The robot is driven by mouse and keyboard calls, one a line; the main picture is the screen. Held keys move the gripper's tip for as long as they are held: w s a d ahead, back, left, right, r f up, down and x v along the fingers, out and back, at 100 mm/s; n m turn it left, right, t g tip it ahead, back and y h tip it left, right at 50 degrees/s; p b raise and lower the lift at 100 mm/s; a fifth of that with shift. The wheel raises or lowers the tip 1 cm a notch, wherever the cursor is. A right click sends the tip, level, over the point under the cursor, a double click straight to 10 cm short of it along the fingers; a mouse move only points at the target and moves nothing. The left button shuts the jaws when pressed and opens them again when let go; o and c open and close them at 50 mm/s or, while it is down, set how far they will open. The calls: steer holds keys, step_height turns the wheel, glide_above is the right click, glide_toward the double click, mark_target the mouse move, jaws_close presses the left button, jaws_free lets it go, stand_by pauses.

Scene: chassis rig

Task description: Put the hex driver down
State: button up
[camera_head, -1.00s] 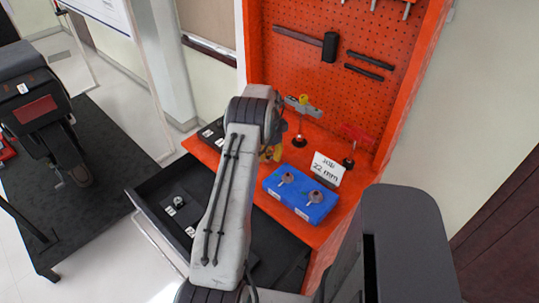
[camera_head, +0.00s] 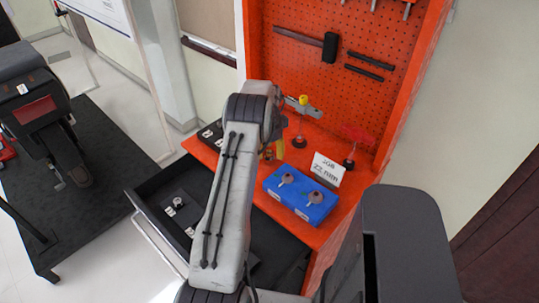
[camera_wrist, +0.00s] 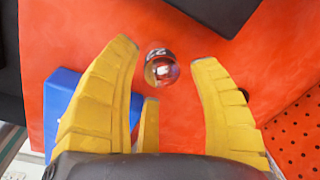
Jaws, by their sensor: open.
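My gripper (camera_wrist: 165,52) is open, its yellow fingers pointing down over the orange bench top. A small shiny round piece with a dark, marked end (camera_wrist: 161,68) shows between the fingertips, with a gap on both sides. I cannot tell whether it is the hex driver. In the head view my gripper (camera_head: 271,152) is mostly hidden behind my arm. Beyond it, a yellow-topped tool with a grey crossbar (camera_head: 303,107) stands upright on a round black base. A red T-handled tool (camera_head: 357,134) stands on another black base further right.
A blue box (camera_head: 298,197) with two round metal pieces sits right of my gripper, beside a white "22 mm" card (camera_head: 327,169). An open black drawer (camera_head: 150,195) juts out below the bench. An orange pegboard (camera_head: 290,62) rises behind.

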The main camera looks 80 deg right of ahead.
mark_target(269, 155)
step_height(269, 155, up, 10)
steer(key=shift+a+b, duration=0.3)
steer(key=shift+a, duration=0.15)
